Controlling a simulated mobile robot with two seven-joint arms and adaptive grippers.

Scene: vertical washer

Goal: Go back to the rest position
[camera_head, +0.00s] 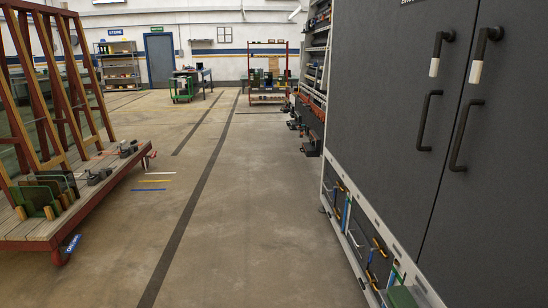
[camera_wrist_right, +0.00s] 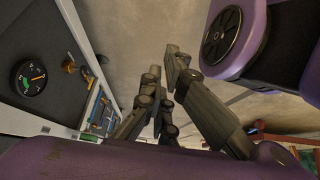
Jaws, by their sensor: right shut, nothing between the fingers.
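My right gripper (camera_wrist_right: 163,62) shows in the right wrist view, its dark fingers closed together at the tips with nothing between them. It is apart from the machine beside it. Purple parts of my own arm fill the bottom and upper right of that view. My left gripper is in neither view, and neither gripper shows in the head view.
A tall dark cabinet (camera_head: 390,120) with black handles stands close on the right. A wooden-decked cart (camera_head: 95,195) with upright frames is on the left. A green cart (camera_head: 182,90) and a red shelf (camera_head: 268,75) stand far back. The floor (camera_head: 240,190) between is clear.

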